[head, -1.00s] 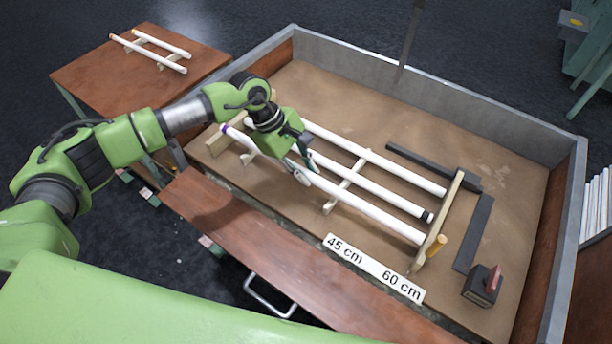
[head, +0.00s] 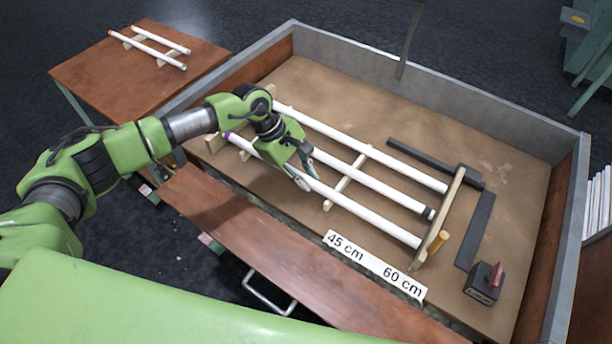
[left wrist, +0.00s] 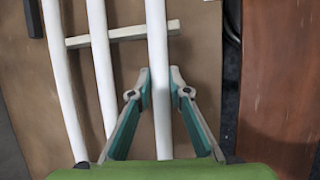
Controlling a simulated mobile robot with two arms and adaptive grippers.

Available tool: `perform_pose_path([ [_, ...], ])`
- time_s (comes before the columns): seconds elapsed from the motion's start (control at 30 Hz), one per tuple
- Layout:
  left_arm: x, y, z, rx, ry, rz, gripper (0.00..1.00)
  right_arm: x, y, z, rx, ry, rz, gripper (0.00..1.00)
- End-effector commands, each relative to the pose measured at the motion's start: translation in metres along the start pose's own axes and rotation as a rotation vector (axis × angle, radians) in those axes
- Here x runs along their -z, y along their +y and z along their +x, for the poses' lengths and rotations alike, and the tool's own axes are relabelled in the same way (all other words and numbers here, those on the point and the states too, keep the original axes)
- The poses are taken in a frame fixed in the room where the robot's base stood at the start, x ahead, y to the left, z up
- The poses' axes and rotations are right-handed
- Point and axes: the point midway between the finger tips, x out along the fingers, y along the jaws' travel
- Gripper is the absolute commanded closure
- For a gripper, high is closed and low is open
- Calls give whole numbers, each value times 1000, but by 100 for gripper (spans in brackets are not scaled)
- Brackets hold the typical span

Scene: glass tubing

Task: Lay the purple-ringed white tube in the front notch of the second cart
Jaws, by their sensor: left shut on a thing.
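The purple-ringed white tube (head: 362,211) slants across the large box-like bench, its purple end at the upper left and its right end by a wooden bar. My left gripper (head: 303,180) is shut on it left of its middle. In the left wrist view, the fingers (left wrist: 159,90) flank the tube (left wrist: 157,45). I cannot tell whether the tube touches its supports. A smaller brown cart (head: 85,72), apparently the second cart, stands at the upper left with two white tubes on light wooden rests (head: 168,61). Its notches are too small to make out. My right gripper is not in view.
Two other white tubes (head: 372,154) (head: 385,188) lie behind the held one. The bench's grey rim (head: 225,65) stands between bench and cart.

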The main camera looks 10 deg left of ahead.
Motion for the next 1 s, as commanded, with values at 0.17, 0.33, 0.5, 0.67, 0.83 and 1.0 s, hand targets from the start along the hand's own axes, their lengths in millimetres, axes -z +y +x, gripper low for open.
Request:
perform_pose_path([
  [0.17,0,0,-1,0,0,0,66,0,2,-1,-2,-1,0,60],
  [0.33,0,0,-1,0,0,0,66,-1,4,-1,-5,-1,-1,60],
  [0.5,-1,1,-3,0,0,0,66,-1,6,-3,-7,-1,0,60],
  [0.67,-6,3,-14,0,0,-1,66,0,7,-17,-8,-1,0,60],
  [0.83,-2,3,-43,-6,3,0,66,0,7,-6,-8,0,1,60],
  [1.0,-2,3,-83,-5,4,1,66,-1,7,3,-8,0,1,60],
])
